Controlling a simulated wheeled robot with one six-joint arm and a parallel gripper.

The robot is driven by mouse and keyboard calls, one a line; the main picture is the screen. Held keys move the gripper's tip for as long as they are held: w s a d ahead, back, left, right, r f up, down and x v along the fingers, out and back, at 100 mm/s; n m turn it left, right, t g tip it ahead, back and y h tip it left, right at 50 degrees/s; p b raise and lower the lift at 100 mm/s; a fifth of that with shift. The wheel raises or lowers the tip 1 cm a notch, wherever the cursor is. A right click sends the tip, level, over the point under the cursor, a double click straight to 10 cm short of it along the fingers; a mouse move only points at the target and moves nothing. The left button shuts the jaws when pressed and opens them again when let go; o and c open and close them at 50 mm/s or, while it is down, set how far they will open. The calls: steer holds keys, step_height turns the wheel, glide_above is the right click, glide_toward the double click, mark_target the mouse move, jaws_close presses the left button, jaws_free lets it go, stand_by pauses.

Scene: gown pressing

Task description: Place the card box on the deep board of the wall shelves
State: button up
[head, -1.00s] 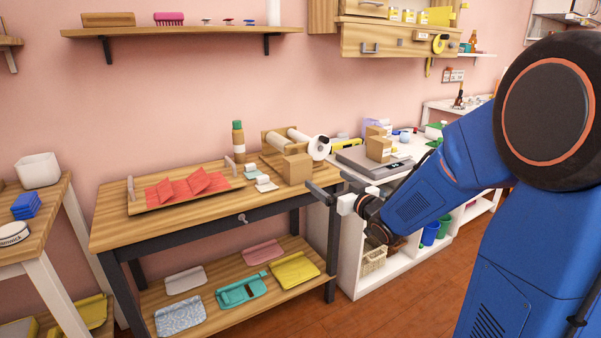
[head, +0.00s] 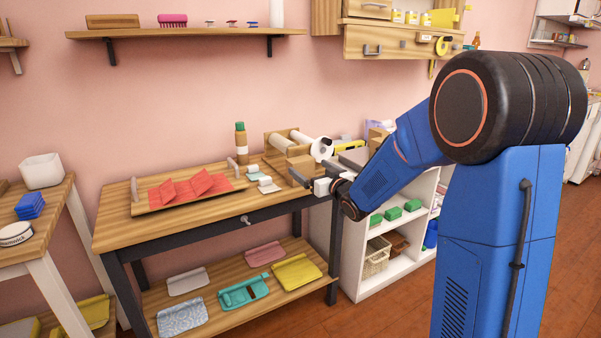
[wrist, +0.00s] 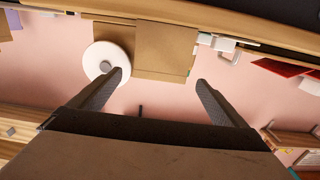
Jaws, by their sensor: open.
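A brown card box (head: 301,163) sits on the wooden-topped table near its right end; my gripper partly covers it in the head view. In the wrist view the card box (wrist: 165,45) lies ahead of and between my fingertips, apart from them. My gripper (head: 303,175) is open and empty, just in front of the box at about its height. It also shows in the wrist view (wrist: 159,80). A long wooden wall board (head: 190,34) on dark brackets hangs above the table; I cannot tell whether it is the deep board.
A roll holder with a white roll (head: 321,149) stands close beside the box. A bottle (head: 241,143) and a tray of red cloth (head: 190,190) are farther left. The wall board holds a brush, small items and a white cylinder. A wall cabinet (head: 400,40) hangs at upper right.

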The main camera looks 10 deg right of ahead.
mark_target(304, 164)
steer(key=x, duration=0.4)
steer(key=shift+w+a, duration=0.15)
steer(key=shift+w, duration=0.15)
steer(key=c, duration=1.3)
steer(key=shift+r, duration=0.1)
steer(key=shift+c, duration=0.2)
